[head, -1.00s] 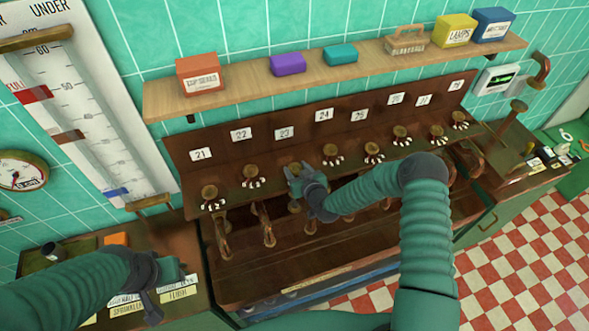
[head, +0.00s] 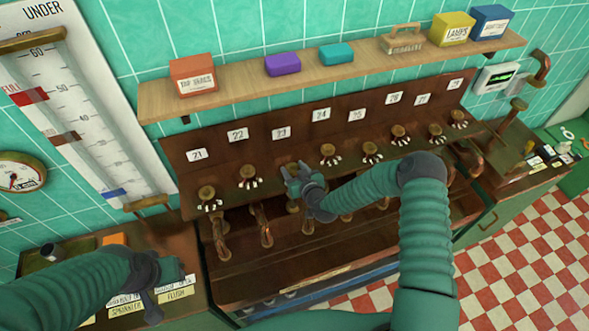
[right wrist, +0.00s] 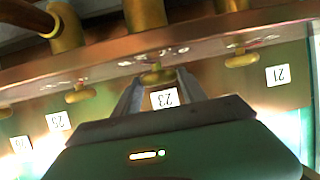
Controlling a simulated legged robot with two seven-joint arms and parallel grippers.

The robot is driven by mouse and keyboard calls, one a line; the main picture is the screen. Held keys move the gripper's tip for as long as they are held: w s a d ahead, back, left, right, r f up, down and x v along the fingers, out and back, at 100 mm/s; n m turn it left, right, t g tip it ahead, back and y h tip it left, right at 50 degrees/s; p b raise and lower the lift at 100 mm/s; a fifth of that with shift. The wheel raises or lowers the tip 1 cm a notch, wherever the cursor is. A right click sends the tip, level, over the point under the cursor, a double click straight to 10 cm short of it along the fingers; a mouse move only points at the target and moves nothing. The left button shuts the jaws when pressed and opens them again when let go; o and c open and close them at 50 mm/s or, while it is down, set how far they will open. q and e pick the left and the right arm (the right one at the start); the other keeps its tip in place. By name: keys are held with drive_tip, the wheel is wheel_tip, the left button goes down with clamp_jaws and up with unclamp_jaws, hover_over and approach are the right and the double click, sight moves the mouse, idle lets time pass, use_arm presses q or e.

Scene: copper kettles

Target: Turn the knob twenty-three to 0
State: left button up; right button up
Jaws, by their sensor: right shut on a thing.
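Knob twenty-three is a round brass knob, mostly hidden by my right gripper (head: 292,177) in the head view. Its white label 23 (head: 281,133) is on the dark board above. In the right wrist view the knob (right wrist: 157,75) is between the fingertips of my right gripper (right wrist: 156,78), which is shut on it. The label 23 (right wrist: 165,98) shows upside down there, between the fingers. The knob's pointer and its setting cannot be read. My left gripper (head: 152,289) is at the lower left, over the labelled counter, away from the knobs; its jaws are unclear.
Knob 22 (head: 247,172) and knob 24 (head: 328,151) are close on either side, in a row of several similar knobs. Copper pipes (head: 264,230) stand below. A wooden shelf (head: 240,95) with boxes is above the board.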

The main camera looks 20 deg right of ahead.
drive_tip(key=shift+w+r, duration=0.15)
drive_tip(key=shift+r, duration=0.05)
drive_tip(key=o, duration=1.3)
drive_tip(key=shift+f, duration=0.1)
drive_tip(key=shift+o, duration=0.2)
drive_tip(key=shift+d, duration=0.1)
drive_tip(key=shift+s, duration=0.4)
drive_tip(key=b+v, duration=0.5)
drive_tip(key=v, duration=1.1)
drive_tip(key=shift+b, duration=0.3)
